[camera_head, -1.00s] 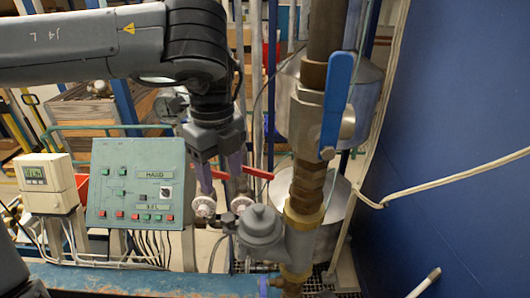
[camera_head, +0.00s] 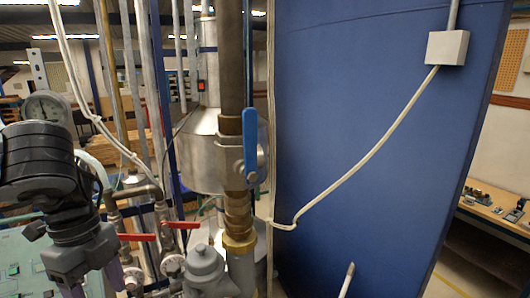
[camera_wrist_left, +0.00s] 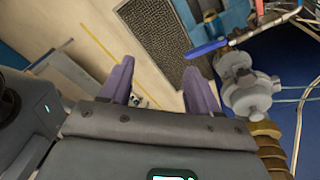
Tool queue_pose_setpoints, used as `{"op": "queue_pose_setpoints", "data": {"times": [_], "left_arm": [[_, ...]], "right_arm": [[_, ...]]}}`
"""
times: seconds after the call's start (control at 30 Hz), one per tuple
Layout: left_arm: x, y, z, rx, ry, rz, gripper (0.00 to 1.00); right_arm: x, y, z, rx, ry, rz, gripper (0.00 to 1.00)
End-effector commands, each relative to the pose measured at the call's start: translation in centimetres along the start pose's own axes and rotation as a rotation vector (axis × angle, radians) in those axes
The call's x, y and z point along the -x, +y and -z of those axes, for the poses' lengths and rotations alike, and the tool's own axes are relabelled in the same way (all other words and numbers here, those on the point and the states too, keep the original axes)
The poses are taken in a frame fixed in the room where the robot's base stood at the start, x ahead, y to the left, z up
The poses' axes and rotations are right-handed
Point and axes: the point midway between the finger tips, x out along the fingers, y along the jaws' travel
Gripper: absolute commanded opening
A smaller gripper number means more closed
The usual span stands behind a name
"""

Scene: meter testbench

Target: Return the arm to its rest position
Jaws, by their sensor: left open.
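My left arm comes in at the left edge of the head view. Its gripper (camera_head: 94,284) points down at the lower left, with purple fingers partly cut off by the bottom edge. In the left wrist view the two fingers of the left gripper (camera_wrist_left: 160,76) stand apart with nothing between them. The gripper is left of the grey meter body (camera_head: 205,272) and the red-handled valves (camera_head: 181,225). The meter body also shows right of the fingers in the wrist view (camera_wrist_left: 250,95). My right gripper is in neither view.
A vertical pipe (camera_head: 230,65) with a blue lever (camera_head: 250,145) stands mid-view, before a metal tank (camera_head: 200,150). A blue wall panel (camera_head: 385,130) with a white cable fills the right. The green control panel (camera_head: 22,262) is partly visible at lower left. A gauge (camera_head: 48,108) stands behind my arm.

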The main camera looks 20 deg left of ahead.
Motion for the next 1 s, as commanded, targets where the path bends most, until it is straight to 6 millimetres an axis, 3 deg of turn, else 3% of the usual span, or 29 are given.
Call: {"op": "queue_pose_setpoints", "data": {"times": [0.27,0.53,0.67,0.8,1.0], "left_arm": [[-7.2,0.7,-0.6,0.005,0.223,-0.145,0.61],[-18.8,2.5,1.7,-0.031,0.571,-0.258,0.61],[-24.3,3.3,4.4,-0.049,0.727,-0.228,0.61],[-29.3,4.0,8.3,-0.042,0.884,-0.139,0.61],[-33.8,3.8,15.0,0.049,1.066,0.072,0.61]], "right_arm": [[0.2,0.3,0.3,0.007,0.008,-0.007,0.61],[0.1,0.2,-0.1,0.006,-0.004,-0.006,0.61],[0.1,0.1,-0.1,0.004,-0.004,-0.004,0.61],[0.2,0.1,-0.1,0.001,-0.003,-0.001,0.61],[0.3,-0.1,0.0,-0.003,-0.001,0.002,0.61]]}}
